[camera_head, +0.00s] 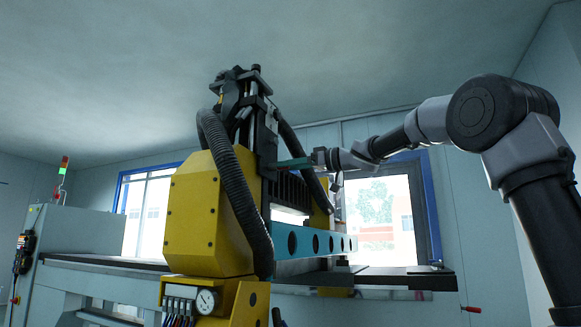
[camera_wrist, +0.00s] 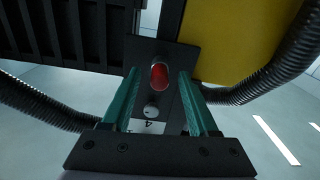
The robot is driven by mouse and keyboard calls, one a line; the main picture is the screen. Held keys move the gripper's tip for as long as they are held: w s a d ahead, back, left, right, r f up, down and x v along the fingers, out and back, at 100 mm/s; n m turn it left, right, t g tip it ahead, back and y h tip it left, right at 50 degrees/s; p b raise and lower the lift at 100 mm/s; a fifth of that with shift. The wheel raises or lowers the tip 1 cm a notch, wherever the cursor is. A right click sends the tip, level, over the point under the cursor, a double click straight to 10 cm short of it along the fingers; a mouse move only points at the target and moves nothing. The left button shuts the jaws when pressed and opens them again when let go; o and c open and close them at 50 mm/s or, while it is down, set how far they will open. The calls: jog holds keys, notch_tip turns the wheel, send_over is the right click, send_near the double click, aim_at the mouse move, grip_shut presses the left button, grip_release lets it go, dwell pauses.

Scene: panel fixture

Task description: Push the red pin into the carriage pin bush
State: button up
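The red pin (camera_wrist: 159,77) shows in the wrist view as a short rounded red piece at a dark plate (camera_wrist: 183,60) on the machine's carriage. The pin bush cannot be made out apart from the pin, and how deep the pin sits cannot be told. My gripper (camera_wrist: 157,72) has two green fingers spread apart, one on each side of the pin in the picture. A gap shows between the pin and each finger; contact is not visible. In the head view my gripper (camera_head: 294,163) reaches in from the right to the black carriage (camera_head: 264,135); the pin is not discernible there.
A pale round knob (camera_wrist: 151,111) and a white label (camera_wrist: 147,126) sit below the pin. A yellow housing (camera_head: 205,220) and ribbed black hoses (camera_head: 232,180) flank the carriage. A teal beam (camera_head: 312,242) with holes runs below.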

jog(key=v, duration=1)
jog(key=shift+d, duration=0.4)
jog(key=shift+s+r, duration=0.1)
jog(key=shift+s, duration=0.05)
